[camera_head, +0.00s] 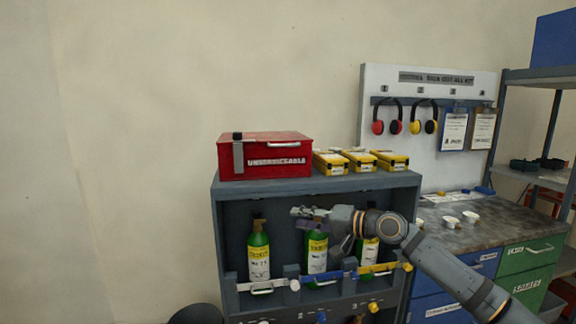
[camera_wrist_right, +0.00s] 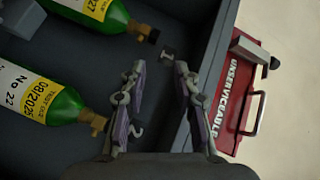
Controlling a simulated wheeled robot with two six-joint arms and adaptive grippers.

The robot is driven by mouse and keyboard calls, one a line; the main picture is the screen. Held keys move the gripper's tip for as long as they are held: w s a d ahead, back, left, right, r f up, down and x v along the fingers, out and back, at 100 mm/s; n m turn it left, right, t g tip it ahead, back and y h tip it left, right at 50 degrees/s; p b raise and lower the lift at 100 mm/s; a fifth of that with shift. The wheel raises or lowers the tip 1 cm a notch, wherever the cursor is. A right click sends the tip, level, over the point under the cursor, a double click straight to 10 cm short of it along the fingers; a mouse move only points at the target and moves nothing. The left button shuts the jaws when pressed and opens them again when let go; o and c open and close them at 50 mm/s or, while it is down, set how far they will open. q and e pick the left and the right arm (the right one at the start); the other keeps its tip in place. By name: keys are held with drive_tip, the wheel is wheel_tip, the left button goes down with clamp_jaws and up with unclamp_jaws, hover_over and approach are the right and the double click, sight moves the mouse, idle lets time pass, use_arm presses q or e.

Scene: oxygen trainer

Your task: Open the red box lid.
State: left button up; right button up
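The red box (camera_head: 265,158), labelled "UNSERVICEABLE", sits shut on top of the grey rack. It has a silver handle (camera_head: 284,144) on its front and a grey strap-like piece (camera_head: 238,152) at its front left. My right gripper (camera_head: 307,217) is below the box, in front of the rack's middle bottle, and apart from the box. In the right wrist view, the fingers of the right gripper (camera_wrist_right: 160,70) are spread with nothing between them. The red box (camera_wrist_right: 237,95) and its handle (camera_wrist_right: 258,113) show there on the right. My left gripper is out of view.
The grey rack (camera_head: 216,215) holds green bottles (camera_head: 258,250), also seen in the wrist view (camera_wrist_right: 62,105). Yellow cases (camera_head: 330,163) stand right of the box. A workbench (camera_head: 465,215), ear-muff board (camera_head: 420,75) and shelving (camera_head: 540,78) are farther right. Space above the box is clear.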

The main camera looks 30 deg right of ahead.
sight(288, 145)
drive_tip(key=s+d+r+m+t+y, duration=0.1)
drive_tip(key=s+d+r+m+t, duration=0.1)
drive_tip(key=r, duration=0.7)
drive_tip(key=s+d+r+m+t, duration=0.1)
drive_tip(key=r, duration=0.8)
drive_tip(key=p+x, duration=0.3)
drive_tip(key=p, duration=0.4)
drive_tip(key=p+x, duration=0.4)
drive_tip(key=p, duration=0.3)
drive_tip(key=p+x, duration=0.3)
drive_tip(key=p, duration=0.4)
drive_tip(key=shift+w+d+f+p, duration=0.1)
drive_tip(key=shift+w+f+p, duration=0.15)
drive_tip(key=shift+p, duration=0.05)
clamp_jaws()
